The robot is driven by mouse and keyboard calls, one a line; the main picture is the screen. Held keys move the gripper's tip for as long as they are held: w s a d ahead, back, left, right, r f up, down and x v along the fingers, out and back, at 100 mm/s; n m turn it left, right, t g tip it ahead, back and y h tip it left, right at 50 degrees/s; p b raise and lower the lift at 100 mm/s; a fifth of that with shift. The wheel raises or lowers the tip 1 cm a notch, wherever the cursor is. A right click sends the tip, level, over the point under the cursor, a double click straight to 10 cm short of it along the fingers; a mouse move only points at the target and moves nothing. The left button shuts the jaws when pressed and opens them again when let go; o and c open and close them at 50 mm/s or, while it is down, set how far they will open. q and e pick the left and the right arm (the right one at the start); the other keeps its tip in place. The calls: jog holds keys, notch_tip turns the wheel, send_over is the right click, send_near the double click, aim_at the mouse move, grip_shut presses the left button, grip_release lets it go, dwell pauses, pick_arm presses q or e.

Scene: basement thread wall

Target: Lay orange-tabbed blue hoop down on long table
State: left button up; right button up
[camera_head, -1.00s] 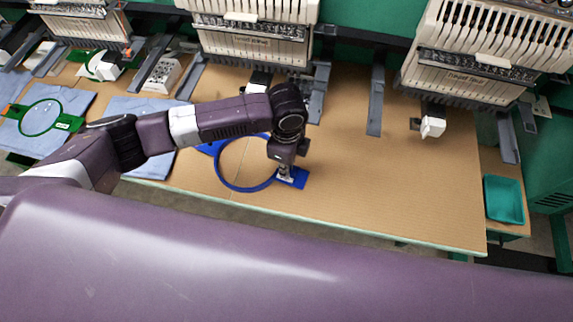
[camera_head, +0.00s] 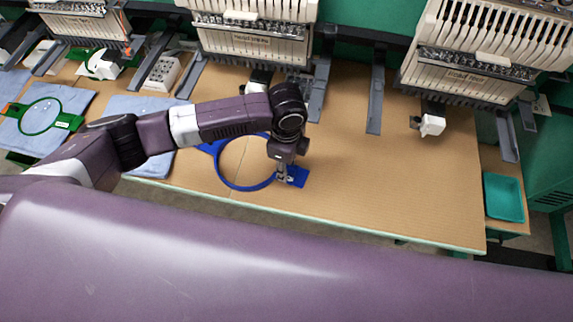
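The blue hoop (camera_head: 222,178) is a round ring with flat blue tabs on its left and right sides. It appears to lie flat on, or very close above, the tan long table (camera_head: 390,190). No orange shows on it; my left arm covers its upper part. My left gripper (camera_head: 282,177) points down at the hoop's right side, beside the right tab (camera_head: 298,176). The fingers are small and partly hidden, so I cannot tell whether they grip it. My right gripper is not in view.
Embroidery machine heads (camera_head: 250,35) line the back, with grey arms (camera_head: 375,100) reaching over the table. A green hoop (camera_head: 40,117) lies on blue cloth at left. A teal tray (camera_head: 503,197) is at far right. The table right of the gripper is clear.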

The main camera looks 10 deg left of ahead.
pick_arm(q)
notch_tip(320, 180, up, 12)
jog(key=s+d+f+n+t+h, duration=0.1)
jog(key=s+d+f+n+h, duration=0.3)
jog(key=d, duration=0.3)
jog(key=s+a+f+n+t+y, duration=0.1)
jog(key=s+a+f+n+y, duration=0.1)
jog(key=s+a+n, duration=0.65)
jog(key=s+a+f+n+t+y, duration=0.25)
jog(key=a+n, duration=0.35)
jog(key=a, duration=0.5)
notch_tip(320, 180, down, 29)
jog(key=s+g+b, duration=0.2)
jog(key=b, duration=0.2)
pick_arm(e)
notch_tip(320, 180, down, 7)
jog(key=b, duration=0.3)
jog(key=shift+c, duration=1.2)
pick_arm(q)
jog(key=s+a+f, duration=0.2)
jog(key=s+f, duration=0.7)
jog(key=f, duration=0.1)
jog(key=s+a+f+g, duration=0.1)
jog(key=s+f, duration=0.8)
jog(key=f, duration=0.1)
jog(key=shift+a, duration=0.35)
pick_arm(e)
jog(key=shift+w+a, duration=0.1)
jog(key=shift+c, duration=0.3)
